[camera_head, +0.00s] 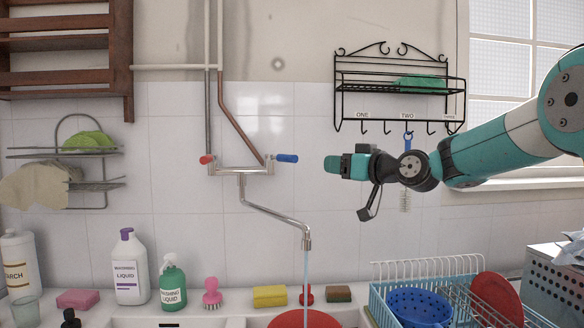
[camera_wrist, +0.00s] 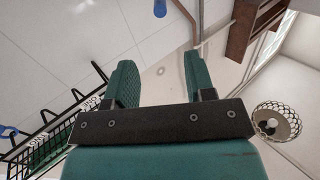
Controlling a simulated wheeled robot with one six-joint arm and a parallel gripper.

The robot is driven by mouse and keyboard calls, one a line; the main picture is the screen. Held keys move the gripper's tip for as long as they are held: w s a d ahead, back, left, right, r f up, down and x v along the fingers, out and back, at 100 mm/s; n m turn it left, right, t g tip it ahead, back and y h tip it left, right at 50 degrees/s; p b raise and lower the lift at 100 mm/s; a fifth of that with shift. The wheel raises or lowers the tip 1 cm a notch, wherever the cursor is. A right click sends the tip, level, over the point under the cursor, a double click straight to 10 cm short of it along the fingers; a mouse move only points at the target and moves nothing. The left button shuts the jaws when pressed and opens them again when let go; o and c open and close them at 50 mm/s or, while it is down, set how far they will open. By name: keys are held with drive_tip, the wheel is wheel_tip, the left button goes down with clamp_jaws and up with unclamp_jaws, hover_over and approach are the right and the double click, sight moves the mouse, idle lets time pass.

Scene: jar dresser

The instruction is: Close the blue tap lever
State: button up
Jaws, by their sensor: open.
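The blue tap lever (camera_head: 286,158) sticks out to the right from the end of the chrome wall tap (camera_head: 240,170). A red lever (camera_head: 206,159) is at the tap's left end. A thin stream of water (camera_head: 306,272) runs from the spout. My gripper (camera_head: 332,164) is to the right of the blue lever at about its height in the picture, apart from it. In the wrist view my gripper (camera_wrist: 160,76) has its two green fingers spread with nothing between them. The blue lever shows at the top edge there (camera_wrist: 160,8), beyond the fingertips.
A black wire rack with hooks (camera_head: 400,90) hangs on the wall behind my arm; a blue-handled brush (camera_head: 406,140) hangs from it. A dish rack (camera_head: 400,270), a red bowl (camera_head: 304,318) and several bottles stand below. The tiles between lever and gripper are clear.

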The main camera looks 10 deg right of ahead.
sight(291, 159)
drive_tip(key=w+a+n+p, duration=0.1)
drive_tip(key=w+a+p, duration=0.1)
drive_tip(key=w+p, duration=0.2)
drive_tip(key=w+a+n+p, duration=0.1)
drive_tip(key=w+a+p, duration=0.2)
drive_tip(key=w+p, duration=0.2)
drive_tip(key=w+a+p, duration=0.3)
drive_tip(key=w+p, duration=0.2)
drive_tip(key=shift+w+r+n, duration=0.25)
drive_tip(key=shift+n, duration=0.15)
drive_tip(key=shift+w+a+f, duration=0.15)
drive_tip(key=shift+w, duration=0.2)
clamp_jaws()
